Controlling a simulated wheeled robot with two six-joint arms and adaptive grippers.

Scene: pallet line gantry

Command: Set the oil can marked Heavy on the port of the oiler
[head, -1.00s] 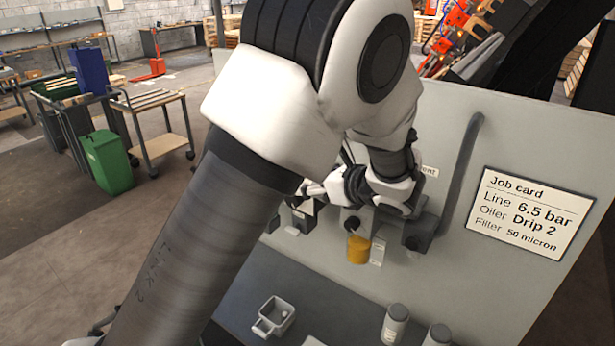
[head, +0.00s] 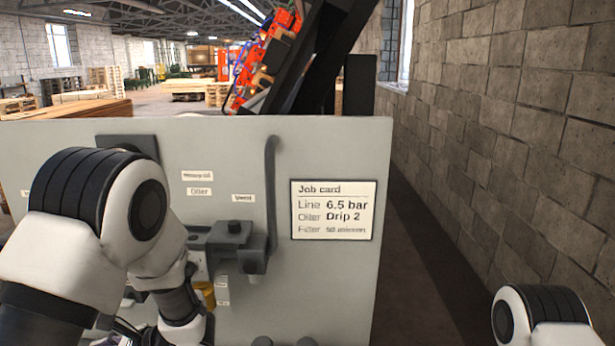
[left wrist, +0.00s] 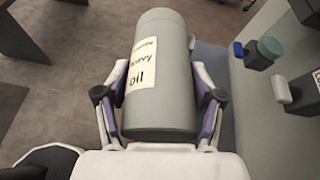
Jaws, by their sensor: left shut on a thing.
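The grey oil can (left wrist: 160,70) is upright in the left wrist view, with a cream label reading Heavy oil. My left gripper (left wrist: 160,112) is shut on it, one finger on each side. In the head view my left arm covers part of the panel, and the can does not show there. The Oiler label (head: 199,191) is on the grey panel above dark fittings (head: 230,240). A yellow bowl (head: 206,293) below them is partly hidden by my arm. I cannot make out the oiler's port. My right gripper is out of view; only part of that arm shows.
A job card (head: 333,210) on the grey panel (head: 330,290) reads Line 6.5 bar, Oiler Drip 2. A curved pipe (head: 271,195) runs down the panel. A block wall (head: 510,130) stands right. The left wrist view shows knobs (left wrist: 265,50) on the panel.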

